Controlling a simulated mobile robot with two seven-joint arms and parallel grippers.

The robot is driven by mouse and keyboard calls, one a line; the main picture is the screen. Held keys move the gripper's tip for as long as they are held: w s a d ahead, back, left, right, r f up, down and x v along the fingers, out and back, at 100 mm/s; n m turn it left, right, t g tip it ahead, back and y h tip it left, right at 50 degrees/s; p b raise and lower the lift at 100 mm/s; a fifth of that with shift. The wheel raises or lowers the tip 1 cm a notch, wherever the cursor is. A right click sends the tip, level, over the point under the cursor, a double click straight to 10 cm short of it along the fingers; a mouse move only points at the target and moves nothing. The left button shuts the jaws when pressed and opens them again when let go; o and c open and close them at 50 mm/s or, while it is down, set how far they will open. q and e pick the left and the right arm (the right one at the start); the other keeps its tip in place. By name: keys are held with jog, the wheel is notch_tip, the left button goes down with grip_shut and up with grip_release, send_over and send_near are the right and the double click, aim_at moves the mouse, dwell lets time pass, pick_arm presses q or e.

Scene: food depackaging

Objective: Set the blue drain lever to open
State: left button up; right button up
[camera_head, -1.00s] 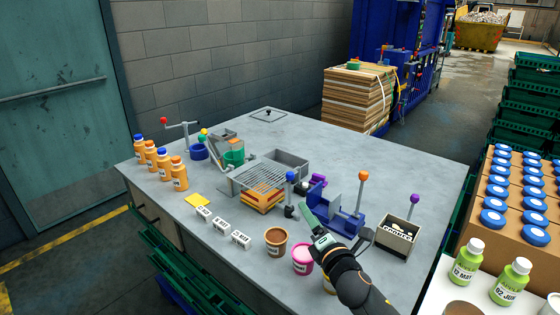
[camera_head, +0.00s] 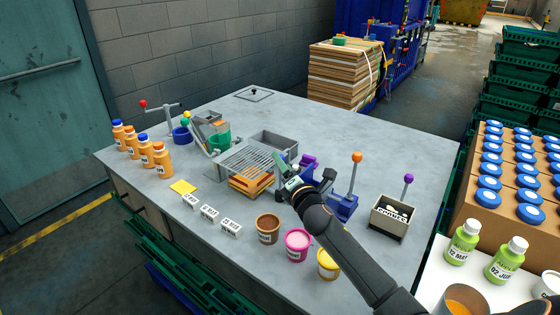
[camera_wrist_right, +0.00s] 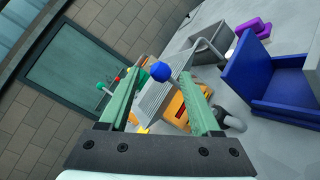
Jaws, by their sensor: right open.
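The blue-knobbed drain lever (camera_wrist_right: 160,72) shows in the right wrist view, its round blue ball and grey stem lying between my two green fingers, with a gap on each side. My right gripper (camera_wrist_right: 158,88) is open and holds nothing. In the head view my right gripper (camera_head: 286,167) is over the table beside the grey drain grate (camera_head: 252,160), and it hides the blue lever there. The grate also shows in the right wrist view (camera_wrist_right: 158,102). Whether the fingertips reach past the ball is hard to tell. My left gripper is not in view.
A blue press with an orange-knobbed lever (camera_head: 356,157) stands right of my gripper. A bin with a purple-knobbed lever (camera_head: 408,178) is further right. Brown (camera_head: 268,229), pink (camera_head: 297,244) and yellow tubs line the front edge. The table's back right is clear.

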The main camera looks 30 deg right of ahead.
jog(key=shift+w+d+b, duration=0.2)
jog(key=shift+w+b, duration=0.1)
jog(key=shift+w, duration=0.55)
jog(key=shift+w+d+b, duration=0.2)
jog(key=shift+w+b, duration=0.05)
jog(key=shift+w, duration=0.55)
grip_shut()
jog(key=shift+a+f, duration=0.15)
jog(key=shift+f, duration=0.1)
